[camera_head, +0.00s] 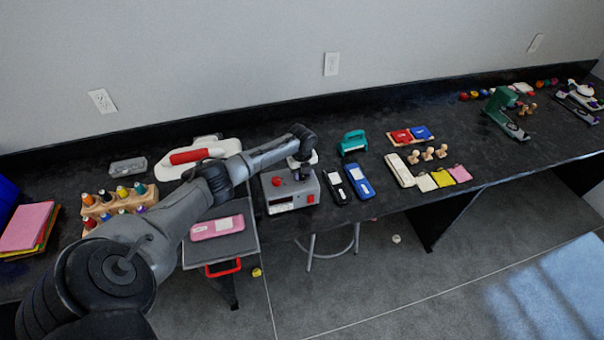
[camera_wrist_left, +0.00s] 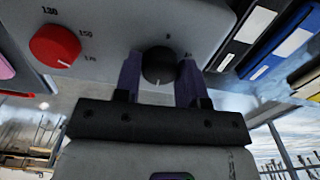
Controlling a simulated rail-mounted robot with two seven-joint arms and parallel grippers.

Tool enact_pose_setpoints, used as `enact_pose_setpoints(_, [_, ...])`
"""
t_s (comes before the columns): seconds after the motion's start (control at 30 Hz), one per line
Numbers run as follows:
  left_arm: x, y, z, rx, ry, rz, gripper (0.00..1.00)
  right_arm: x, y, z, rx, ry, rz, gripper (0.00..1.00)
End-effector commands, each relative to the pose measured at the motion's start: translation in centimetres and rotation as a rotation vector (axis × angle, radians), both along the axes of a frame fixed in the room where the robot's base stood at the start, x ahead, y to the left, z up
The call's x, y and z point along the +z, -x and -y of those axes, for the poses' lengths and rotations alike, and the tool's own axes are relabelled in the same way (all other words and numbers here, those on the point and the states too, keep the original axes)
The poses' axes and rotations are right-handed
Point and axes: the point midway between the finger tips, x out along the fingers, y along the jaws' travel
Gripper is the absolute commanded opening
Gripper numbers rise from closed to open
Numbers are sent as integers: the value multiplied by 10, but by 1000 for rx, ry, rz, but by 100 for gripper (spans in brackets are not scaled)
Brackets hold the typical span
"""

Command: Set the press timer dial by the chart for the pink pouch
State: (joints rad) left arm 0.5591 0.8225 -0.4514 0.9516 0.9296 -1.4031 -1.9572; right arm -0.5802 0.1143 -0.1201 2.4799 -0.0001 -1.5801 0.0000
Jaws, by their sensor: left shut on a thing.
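The grey control box (camera_head: 291,196) stands at the bench front; a red dial (camera_wrist_left: 55,46) marked 130, 150 and 170 and a black dial (camera_wrist_left: 158,66) show on it in the left wrist view. My left gripper (camera_wrist_left: 160,82) is shut on the black dial, one finger at each side. The dial's pale pointer mark faces my gripper body; most of its scale is hidden. In the head view my left gripper (camera_head: 301,164) is over the back of the box. A pink pouch (camera_head: 217,227) with white labels lies on the press's lower plate (camera_head: 240,243). I cannot make out a chart.
The heat press with its red handle (camera_head: 189,156) stands left of the box. A black pouch (camera_head: 335,187) and a blue pouch (camera_head: 360,182) lie close right of it. A wooden bottle rack (camera_head: 118,204) is at left, stamps (camera_head: 428,154) at right.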

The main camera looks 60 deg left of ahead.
Motion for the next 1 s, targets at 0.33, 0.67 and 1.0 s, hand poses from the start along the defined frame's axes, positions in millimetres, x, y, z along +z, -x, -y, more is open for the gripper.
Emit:
enact_pose_setpoints(0.33, [1,-1,1,-84,2,1,14,-3,0,2,5,7,0,43])
enact_pose_setpoints(0.67, [2,-1,1,-92,2,1,14,-3,0,3,7,11,1,43])
enact_pose_setpoints(1.0, [1,-1,0,-91,1,1,58,-3,0,1,3,5,0,43])
